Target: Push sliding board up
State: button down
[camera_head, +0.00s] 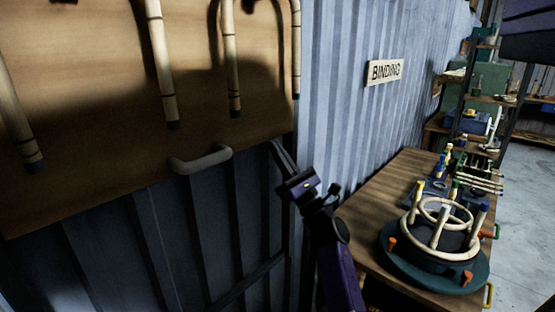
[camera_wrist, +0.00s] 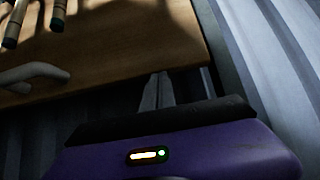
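The sliding board (camera_head: 120,90) is a brown wooden panel on the corrugated wall at upper left, with bent rattan canes hanging on it. Its grey bar handle (camera_head: 201,160) is on its lower edge. In the wrist view the board (camera_wrist: 130,45) fills the top and the handle (camera_wrist: 35,74) is at left. My gripper (camera_head: 277,147) is just right of the handle, by the board's lower right corner, apart from the handle. Its fingers (camera_wrist: 159,80) are close together, look shut and hold nothing. Whether the tips touch the board's lower edge is unclear.
A wooden workbench (camera_head: 385,205) stands at right, with a round rattan frame (camera_head: 437,235) on a green base. Shelves stand at far right. Below the board is bare corrugated wall (camera_head: 150,240).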

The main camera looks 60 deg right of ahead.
jog(key=s+a+f+b, duration=0.2)
jog(key=s+f+b, duration=0.5)
jog(key=f+b, duration=0.5)
jog(key=s+r+p+x, duration=0.2)
jog(key=p+x, duration=0.2)
jog(key=x, duration=0.9)
jog(key=shift+r+p, duration=0.3)
jog(key=shift+w+a, duration=0.1)
